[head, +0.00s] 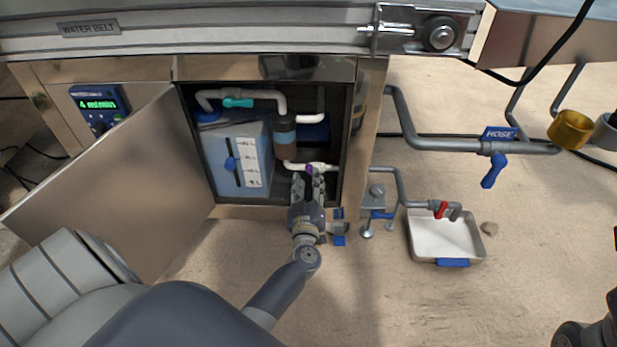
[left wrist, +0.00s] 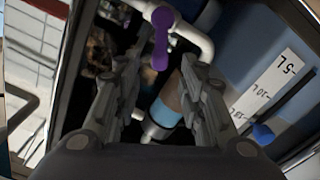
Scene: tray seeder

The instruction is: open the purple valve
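The purple valve (head: 309,169) sits on a white pipe at the lower right inside the open cabinet, mostly hidden by my left gripper in the head view. In the left wrist view its purple handle (left wrist: 161,40) points down the picture, with its round end against the white pipe (left wrist: 192,35). My left gripper (head: 308,179) reaches into the cabinet from the front. Its fingers (left wrist: 163,78) are apart, with the free end of the handle showing between their tips. I see no clear grip on the handle.
The cabinet door (head: 120,185) stands open to the left. A blue tank (head: 235,155), a filter (head: 285,135) and a teal valve (head: 238,102) are inside. To the right are a blue hose valve (head: 493,170) and a red-handled tap (head: 441,209) over a tray (head: 414,232).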

